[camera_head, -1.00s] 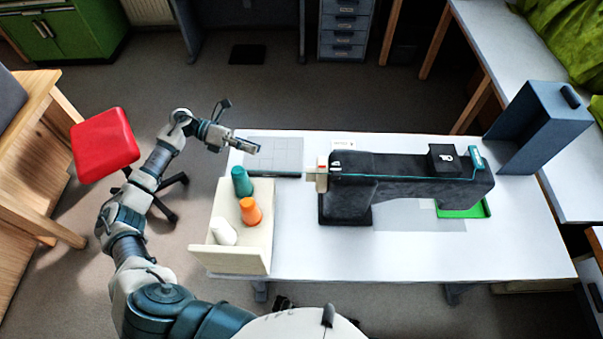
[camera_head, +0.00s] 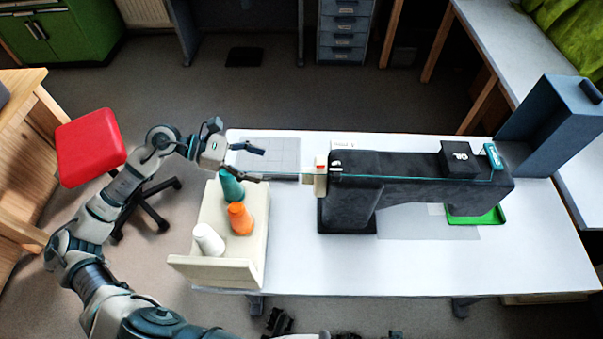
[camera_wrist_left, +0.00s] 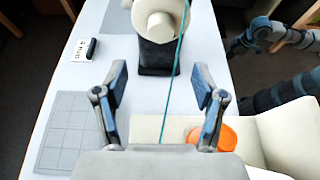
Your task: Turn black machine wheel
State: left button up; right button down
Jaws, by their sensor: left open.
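The black sewing machine (camera_head: 425,195) stands on the white table. A round pale wheel (camera_head: 321,180) sits at its left end, and it also shows in the left wrist view (camera_wrist_left: 160,22). I make out no separate black wheel. My left gripper (camera_head: 260,164) is open and empty, left of the wheel and apart from it. In the left wrist view its two fingers (camera_wrist_left: 159,75) are spread, with the wheel ahead between and beyond them. An arm of mine (camera_wrist_left: 262,32) shows at the upper right there; its jaws are too small to read.
A cream tray (camera_head: 216,274) with teal, orange and white spools stands below my left gripper. A thin teal thread (camera_wrist_left: 174,80) runs from the machine across the wrist view. A grey gridded mat (camera_head: 270,150) lies behind the gripper. The front middle of the table is clear.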

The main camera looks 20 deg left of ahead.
aim_at(314, 176)
pick_arm(q)
jog(key=x, duration=1.2)
jog(key=shift+d+p, duration=0.1)
jog(key=shift+p, duration=0.3)
pick_arm(e)
jog(key=x, duration=0.3)
